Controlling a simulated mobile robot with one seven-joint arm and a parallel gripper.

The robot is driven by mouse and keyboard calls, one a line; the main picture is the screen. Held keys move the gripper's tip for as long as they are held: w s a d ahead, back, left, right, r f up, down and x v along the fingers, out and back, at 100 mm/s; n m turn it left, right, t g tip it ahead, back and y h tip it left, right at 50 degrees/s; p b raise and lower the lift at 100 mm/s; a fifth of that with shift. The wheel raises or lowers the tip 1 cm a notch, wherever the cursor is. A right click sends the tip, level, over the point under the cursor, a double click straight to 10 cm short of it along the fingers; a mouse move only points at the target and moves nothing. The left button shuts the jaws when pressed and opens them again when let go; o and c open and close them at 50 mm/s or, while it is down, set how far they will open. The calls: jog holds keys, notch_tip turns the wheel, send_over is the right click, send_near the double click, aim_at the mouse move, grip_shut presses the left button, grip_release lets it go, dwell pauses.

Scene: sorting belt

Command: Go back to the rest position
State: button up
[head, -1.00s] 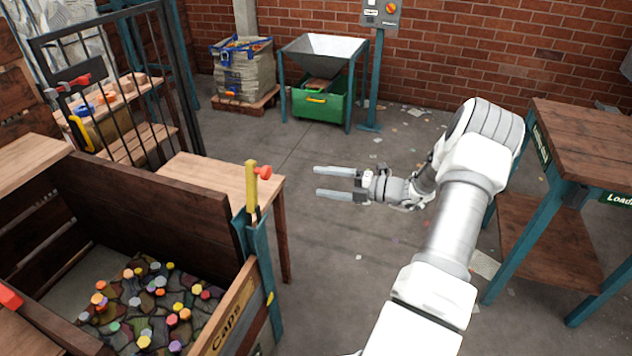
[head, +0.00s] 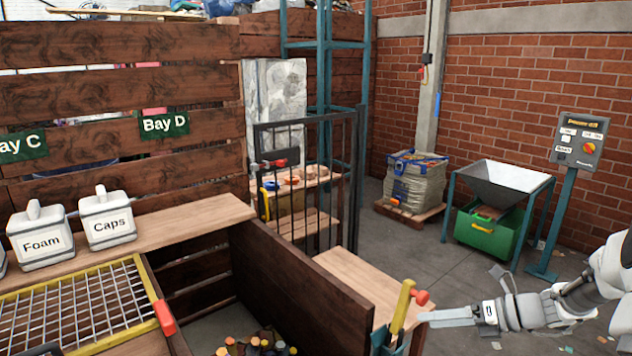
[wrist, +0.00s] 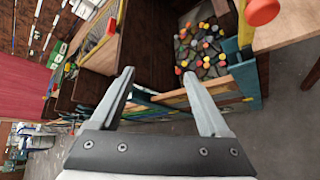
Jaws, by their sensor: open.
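My gripper (head: 449,318) shows at the lower right of the head view, pointing left, with its fingertips close in the picture to the post with the yellow handle and red knob. In the wrist view my gripper (wrist: 160,85) has its two fingers well apart with nothing between them. Beyond the fingers lies the wooden caps bin (wrist: 240,82) with several coloured caps (wrist: 205,45) in it. No object is held.
A yellow-handled lever (head: 402,308) stands at the bin corner beside a wooden ledge (head: 372,285). A steel hopper (head: 497,184) over a green box (head: 490,235) and a control post (head: 560,220) stand behind. Lidded boxes marked Foam (head: 40,240) and Caps (head: 107,218) sit left. Floor behind the gripper is open.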

jog(key=s+a+r+n+g+h, duration=0.65)
jog(key=s+a+n, duration=0.55)
jog(key=n, duration=0.6)
jog(key=s+r+n+t+h, duration=0.4)
jog(key=s+r+n, duration=0.5)
jog(key=n, duration=0.7)
jog(key=s+t, duration=0.2)
jog(key=s, duration=0.1)
jog(key=shift+s+d+h, duration=0.15)
jog(key=shift+h, duration=0.2)
